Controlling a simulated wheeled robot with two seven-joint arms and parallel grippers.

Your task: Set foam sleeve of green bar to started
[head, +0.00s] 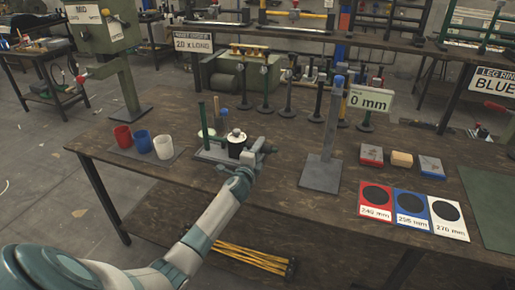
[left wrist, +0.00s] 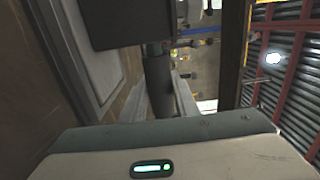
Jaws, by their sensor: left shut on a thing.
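The green bar (head: 202,116) stands upright on a grey base (head: 205,155) on the workbench. A white disc (head: 207,133) sits beside it. In the left wrist view my gripper (left wrist: 158,100) is shut on a dark grey cylinder (left wrist: 158,75) that runs up to a dark block (left wrist: 135,20). I cannot tell whether this is the foam sleeve. My right gripper is out of view.
Red, blue and white cups (head: 142,142) stand left. Coloured size cards (head: 411,209) lie front right. Several rods on stands (head: 266,90) line the back.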

